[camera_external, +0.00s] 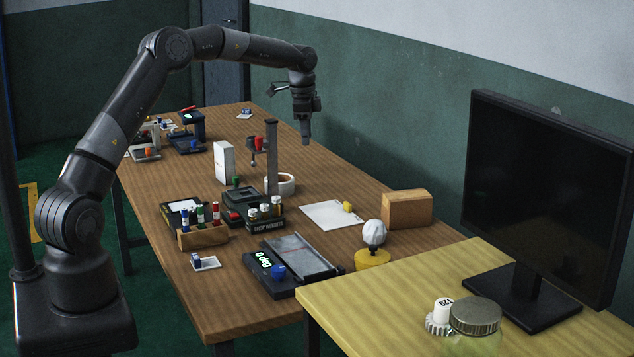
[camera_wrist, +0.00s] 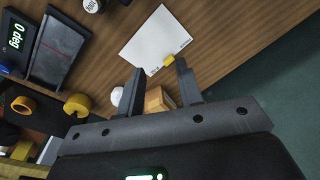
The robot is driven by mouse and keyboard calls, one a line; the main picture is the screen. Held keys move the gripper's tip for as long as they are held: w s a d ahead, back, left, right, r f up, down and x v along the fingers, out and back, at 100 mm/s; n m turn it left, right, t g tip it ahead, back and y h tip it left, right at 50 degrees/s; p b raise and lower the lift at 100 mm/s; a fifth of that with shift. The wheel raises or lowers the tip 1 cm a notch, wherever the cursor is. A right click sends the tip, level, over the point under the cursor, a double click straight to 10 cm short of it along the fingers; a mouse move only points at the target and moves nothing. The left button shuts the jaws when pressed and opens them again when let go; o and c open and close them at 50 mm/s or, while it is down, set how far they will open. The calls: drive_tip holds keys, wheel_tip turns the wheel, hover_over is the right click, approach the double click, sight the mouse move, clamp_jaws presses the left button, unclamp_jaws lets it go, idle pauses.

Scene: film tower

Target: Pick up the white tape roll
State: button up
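The white tape roll (camera_external: 281,184) lies flat on the brown wooden table, with a tan inside. In the external view it sits just right of a dark upright post (camera_external: 271,158), which hides part of its left side. I cannot make it out for sure in the wrist view. My gripper (camera_external: 306,139) hangs high above the table, pointing down, above and a little right of the roll in the picture. In the wrist view my gripper (camera_wrist: 158,68) has its two fingers apart with nothing held between them.
The post's stand has small bottles (camera_external: 265,211) in front. A white box (camera_external: 224,162) stands left. A white sheet (camera_external: 331,214) with a yellow piece, a wooden block (camera_external: 406,209) and a white ball on a yellow base (camera_external: 372,259) are right. A monitor (camera_external: 545,190) stands on the yellow table.

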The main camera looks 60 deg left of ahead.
drive_tip(key=shift+g, duration=0.5)
drive_tip(key=s+a+f, duration=0.1)
drive_tip(key=a+f, duration=0.2)
drive_tip(key=a, duration=0.1)
drive_tip(key=a+f, duration=0.3)
drive_tip(key=a, duration=0.2)
drive_tip(key=s+a+f, duration=0.1)
drive_tip(key=a+f, duration=0.3)
drive_tip(key=a, duration=0.1)
drive_tip(key=shift+s+a+f, duration=0.1)
drive_tip(key=shift+s+a, duration=0.05)
drive_tip(key=shift+s, duration=0.2)
wheel_tip(320, 180, down, 10)
drive_tip(key=shift+f, duration=0.25)
clamp_jaws()
